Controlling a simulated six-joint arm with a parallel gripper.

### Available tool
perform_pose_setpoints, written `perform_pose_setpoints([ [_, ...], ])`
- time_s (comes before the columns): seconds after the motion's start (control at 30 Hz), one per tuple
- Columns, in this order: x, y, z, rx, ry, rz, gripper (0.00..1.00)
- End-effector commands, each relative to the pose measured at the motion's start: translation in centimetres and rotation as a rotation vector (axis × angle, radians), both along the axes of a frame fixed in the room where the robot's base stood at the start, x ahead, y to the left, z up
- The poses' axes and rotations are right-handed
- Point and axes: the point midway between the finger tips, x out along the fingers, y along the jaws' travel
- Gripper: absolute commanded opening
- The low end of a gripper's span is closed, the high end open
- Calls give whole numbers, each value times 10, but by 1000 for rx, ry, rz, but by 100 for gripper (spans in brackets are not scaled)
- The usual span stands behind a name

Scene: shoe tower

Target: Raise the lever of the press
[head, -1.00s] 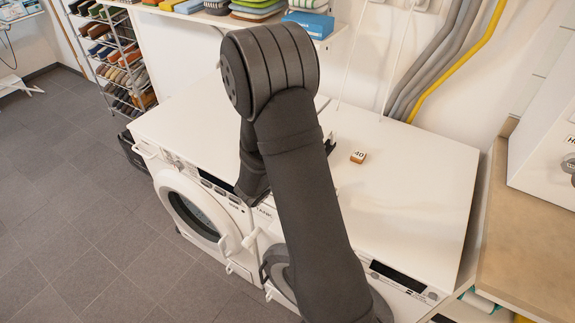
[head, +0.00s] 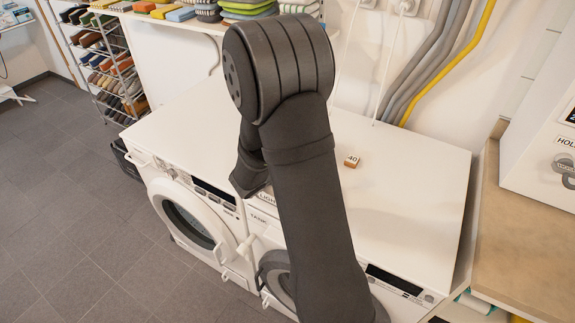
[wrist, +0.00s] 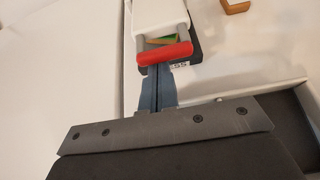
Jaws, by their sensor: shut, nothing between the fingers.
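In the wrist view the press shows as a white body with a red bar handle (wrist: 165,54) held between two grey arms; this looks like its lever. A dark base with a small printed label lies beneath the bar, and a green and orange item shows behind it. My gripper (wrist: 158,72) is shut and empty, its blue-grey fingers together. The fingertips are right at the near side of the red bar; I cannot tell whether they touch it or lie under it. In the head view my arm hides the gripper and the press.
White washing machines (head: 415,190) form a broad, mostly clear top. A small wooden block (head: 351,161) marked 40 sits on it, near the press. A wooden counter (head: 520,240) is at the right, a shoe rack (head: 110,65) at the far left.

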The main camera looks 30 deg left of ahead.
Motion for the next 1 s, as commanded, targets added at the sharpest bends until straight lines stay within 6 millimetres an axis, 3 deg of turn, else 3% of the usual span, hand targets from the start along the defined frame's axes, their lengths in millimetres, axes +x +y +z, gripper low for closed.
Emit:
perform_pose_setpoints([
  [1.0,31,0,88,7,545,-4,0],
])
